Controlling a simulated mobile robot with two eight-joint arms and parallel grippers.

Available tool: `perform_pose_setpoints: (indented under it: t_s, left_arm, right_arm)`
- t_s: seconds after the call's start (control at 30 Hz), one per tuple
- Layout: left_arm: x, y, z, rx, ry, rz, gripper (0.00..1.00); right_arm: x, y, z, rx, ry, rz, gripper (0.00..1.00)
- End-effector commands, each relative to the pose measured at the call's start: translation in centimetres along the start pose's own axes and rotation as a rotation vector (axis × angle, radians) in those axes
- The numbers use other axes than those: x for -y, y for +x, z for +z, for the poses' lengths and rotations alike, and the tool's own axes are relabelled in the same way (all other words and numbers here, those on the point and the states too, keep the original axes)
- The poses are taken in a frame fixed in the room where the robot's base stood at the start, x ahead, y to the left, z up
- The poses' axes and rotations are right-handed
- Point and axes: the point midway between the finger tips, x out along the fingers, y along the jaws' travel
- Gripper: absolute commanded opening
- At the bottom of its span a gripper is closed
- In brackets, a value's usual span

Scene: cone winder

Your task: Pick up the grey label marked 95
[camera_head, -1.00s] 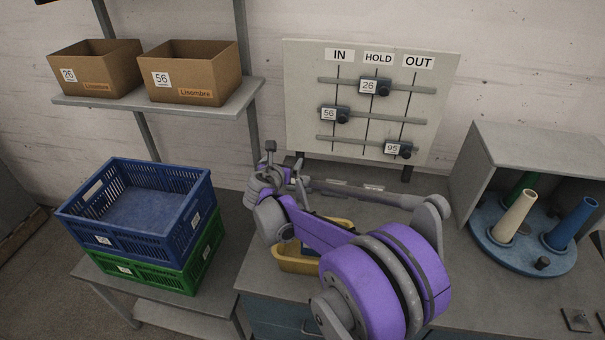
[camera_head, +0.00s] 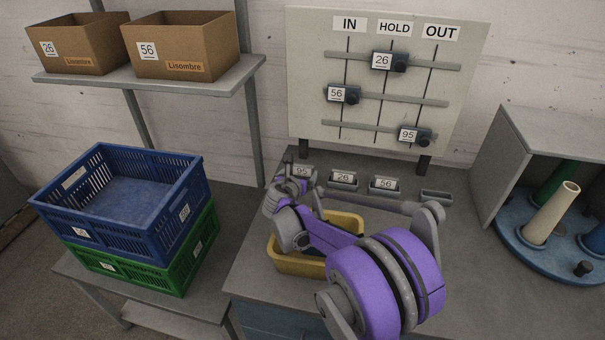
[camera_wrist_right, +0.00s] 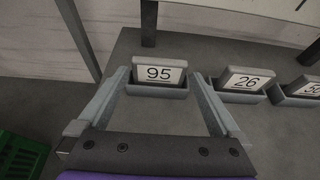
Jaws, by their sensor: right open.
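The grey label marked 95 (camera_wrist_right: 158,74) stands upright in a small grey holder (camera_wrist_right: 157,91) on the worktop. In the head view the label (camera_head: 302,171) is partly hidden by my right gripper (camera_head: 292,181). In the right wrist view my right gripper (camera_wrist_right: 159,78) is open and empty, with one finger on each side of the label and its holder. I cannot tell whether the fingers touch the holder. My left gripper is not in view.
Labels 26 (camera_head: 343,177) and 56 (camera_head: 384,184) stand in holders to the right, beside an empty holder (camera_head: 436,196). A yellow tray (camera_head: 290,262) lies below my right arm. The IN/HOLD/OUT board (camera_head: 310,75) rises behind. Crates (camera_head: 120,215) stand left.

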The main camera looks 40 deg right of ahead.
Motion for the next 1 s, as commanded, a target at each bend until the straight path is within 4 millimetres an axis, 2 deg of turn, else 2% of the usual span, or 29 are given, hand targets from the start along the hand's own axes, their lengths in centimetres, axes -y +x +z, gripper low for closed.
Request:
perform_pose_setpoints:
  t_s: [0.1,0.23,0.53,0.57,0.87,0.9,1.0]
  left_arm:
    - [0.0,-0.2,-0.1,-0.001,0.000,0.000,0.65]
    - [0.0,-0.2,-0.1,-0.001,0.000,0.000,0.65]
    - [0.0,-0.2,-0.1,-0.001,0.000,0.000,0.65]
    - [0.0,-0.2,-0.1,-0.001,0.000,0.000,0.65]
    - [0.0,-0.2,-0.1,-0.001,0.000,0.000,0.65]
    - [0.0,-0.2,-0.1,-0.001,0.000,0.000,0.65]
    - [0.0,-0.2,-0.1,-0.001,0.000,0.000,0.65]
  right_arm:
    - [0.0,2.0,0.5,0.000,0.002,-0.003,1.00]
    - [0.0,3.6,0.5,0.000,0.001,-0.002,1.00]
    - [-0.1,4.1,0.4,0.000,0.001,-0.001,1.00]
    - [-0.1,4.1,0.4,0.000,0.001,-0.001,0.96]
    - [-0.1,4.1,0.4,0.000,0.001,-0.001,0.42]
    - [-0.1,4.1,0.4,0.000,0.001,0.000,0.39]
    - [-0.1,4.1,0.4,0.000,0.001,0.000,0.39]
